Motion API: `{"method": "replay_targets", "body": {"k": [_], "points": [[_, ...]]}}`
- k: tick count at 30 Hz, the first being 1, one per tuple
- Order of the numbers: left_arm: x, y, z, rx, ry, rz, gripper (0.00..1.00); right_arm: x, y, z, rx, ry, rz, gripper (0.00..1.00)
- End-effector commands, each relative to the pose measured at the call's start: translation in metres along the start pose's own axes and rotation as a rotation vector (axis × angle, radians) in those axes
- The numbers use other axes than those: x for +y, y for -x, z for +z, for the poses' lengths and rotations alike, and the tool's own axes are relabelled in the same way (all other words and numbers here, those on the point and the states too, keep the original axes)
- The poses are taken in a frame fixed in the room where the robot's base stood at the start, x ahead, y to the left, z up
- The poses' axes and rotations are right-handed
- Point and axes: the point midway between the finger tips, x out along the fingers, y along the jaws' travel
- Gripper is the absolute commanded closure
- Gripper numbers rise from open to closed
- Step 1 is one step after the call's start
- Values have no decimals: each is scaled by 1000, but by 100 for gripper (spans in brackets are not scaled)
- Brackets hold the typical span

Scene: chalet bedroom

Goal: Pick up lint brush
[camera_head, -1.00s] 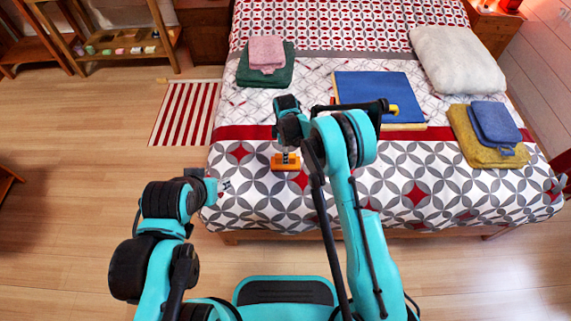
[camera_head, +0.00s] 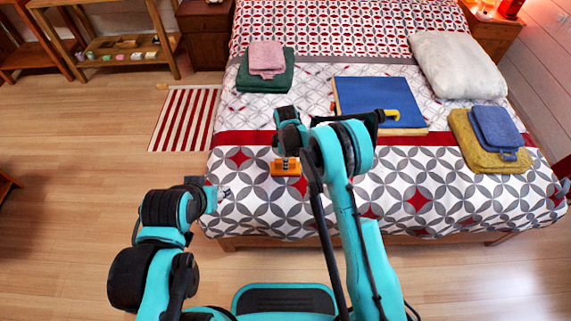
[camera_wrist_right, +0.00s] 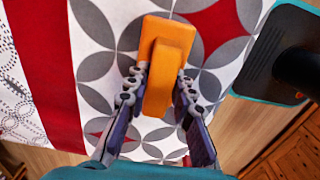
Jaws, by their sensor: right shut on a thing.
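The lint brush (camera_head: 285,169) is the orange block near the front left part of the bed in the head view. In the right wrist view the orange brush (camera_wrist_right: 167,58) lies between both fingers. My right gripper (camera_head: 286,160) points down over the bed and is shut on the brush; the fingers (camera_wrist_right: 160,82) touch its two sides. I cannot tell whether the brush still touches the bedspread. My left gripper (camera_head: 222,193) is at the bed's front left corner, small and partly hidden, and its opening cannot be made out.
The patterned bed (camera_head: 330,210) fills the middle. On it are a blue book-like item (camera_head: 375,92), pink and green folded towels (camera_head: 266,62), blue and yellow towels (camera_head: 490,135) and a white pillow (camera_head: 455,65). A striped rug (camera_head: 185,118) lies left; the floor there is open.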

Motion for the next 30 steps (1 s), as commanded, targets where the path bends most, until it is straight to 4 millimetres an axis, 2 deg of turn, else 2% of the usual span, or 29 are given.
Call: {"method": "replay_targets", "body": {"k": [5,9,18,21,25,30], "points": [[0,8,-6,0,0,0,56,0,19,0,0,0,0,100],[0,20,-14,0,0,0,56,0,46,0,0,0,0,100],[0,39,-28,0,0,0,56,-20,85,70,0,-5,0,100],[0,43,-31,0,0,0,56,-25,96,87,0,-4,0,100],[0,47,-33,0,0,0,56,-30,104,102,0,-2,0,100],[0,48,-34,0,0,0,56,-32,108,111,0,0,0,100]]}}
